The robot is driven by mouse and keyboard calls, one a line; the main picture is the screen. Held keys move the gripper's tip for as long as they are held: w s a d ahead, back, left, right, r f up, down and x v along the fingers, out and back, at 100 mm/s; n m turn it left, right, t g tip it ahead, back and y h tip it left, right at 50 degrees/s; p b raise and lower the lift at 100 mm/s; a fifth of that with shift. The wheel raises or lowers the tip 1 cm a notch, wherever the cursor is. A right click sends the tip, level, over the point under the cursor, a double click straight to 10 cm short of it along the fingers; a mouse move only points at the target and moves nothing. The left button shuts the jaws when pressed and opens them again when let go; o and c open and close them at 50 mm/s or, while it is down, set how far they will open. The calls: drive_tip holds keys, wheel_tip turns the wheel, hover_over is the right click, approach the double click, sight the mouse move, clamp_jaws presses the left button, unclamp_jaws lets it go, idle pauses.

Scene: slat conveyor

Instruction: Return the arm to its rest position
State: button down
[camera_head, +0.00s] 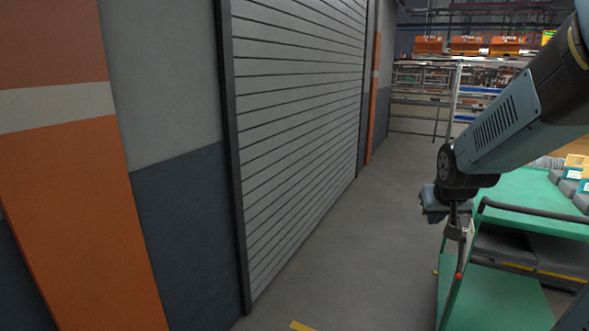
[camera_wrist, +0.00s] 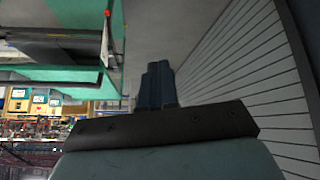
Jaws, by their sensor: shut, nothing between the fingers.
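My gripper (camera_head: 455,228) hangs at the end of my bent arm in the head view, beside the near left corner of a green cart. In the wrist view its two dark fingers (camera_wrist: 158,84) lie close together, shut, with nothing between them. The arm comes in from the upper right of the head view, over the cart. Whether the gripper touches the cart's handle I cannot tell.
The green cart (camera_head: 535,222) stands at the right, with grey boxes on top. A slatted shutter (camera_head: 300,110) and an orange-striped wall (camera_head: 80,200) line the left. Grey floor (camera_head: 385,240) between is clear. Racks stand at the back.

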drive_tip(key=s+a+r+y, duration=0.1)
drive_tip(key=s+a+r, duration=0.3)
drive_tip(key=s, duration=0.4)
drive_tip(key=s+a+r+n+g+y, duration=0.1)
drive_tip(key=s+a+r, duration=0.3)
drive_tip(key=s, duration=0.5)
drive_tip(key=shift+s+a, duration=0.15)
drive_tip(key=shift+a, duration=0.45)
